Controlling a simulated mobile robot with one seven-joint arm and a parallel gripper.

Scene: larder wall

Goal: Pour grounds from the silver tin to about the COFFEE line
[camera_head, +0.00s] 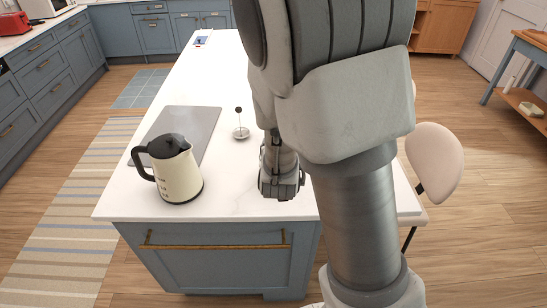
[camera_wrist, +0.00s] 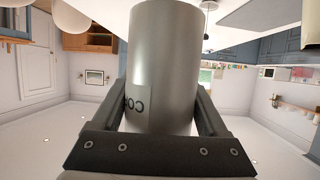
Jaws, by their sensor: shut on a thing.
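The silver tin (camera_wrist: 165,60) fills the middle of the wrist view, with part of a dark-lettered label showing low on its side. My gripper (camera_wrist: 165,112) is shut on it, one finger on each side. The tin's mouth and contents are not visible. In the head view my gripper (camera_head: 280,185) is over the near right part of the white worktop, and my arm hides the tin. A plunger with a dark knob and a round metal disc (camera_head: 240,132) stands on the worktop left of my gripper. No vessel with a COFFEE line is visible; my arm covers much of the worktop.
A cream kettle (camera_head: 177,172) with a dark handle stands at the front left of the worktop (camera_head: 245,205). A flat grey panel (camera_head: 190,125) lies behind it. A pale stool (camera_head: 433,165) stands to the right. Worktop is clear between kettle and plunger.

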